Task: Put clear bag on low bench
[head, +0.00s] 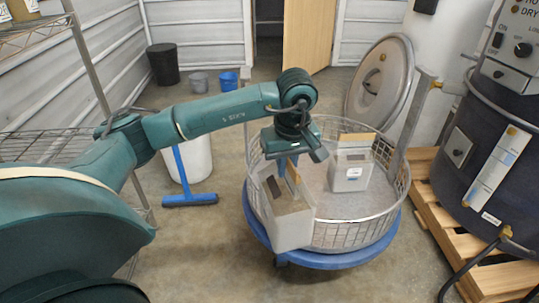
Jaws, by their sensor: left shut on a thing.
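My left gripper (289,166) reaches in from the left and points down over the left side of the round wire basket (402,190). It is shut on a clear bag (288,225), a boxy greyish bag with a brown top edge and a dark patch. This bag is tilted and overlaps the basket's front left rim in the picture; I cannot tell whether it touches the rim. A second similar bag (350,178) with a small label stands upright inside the basket. I cannot make out a low bench. My right gripper is not in view.
The basket sits on a blue wheeled base (345,260). A round metal lid (380,85) stands open behind it. A dark drum machine (490,150) on a wooden pallet (425,205) is at right. A blue squeegee (190,200), white bucket (192,158) and wire shelf (45,145) are left.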

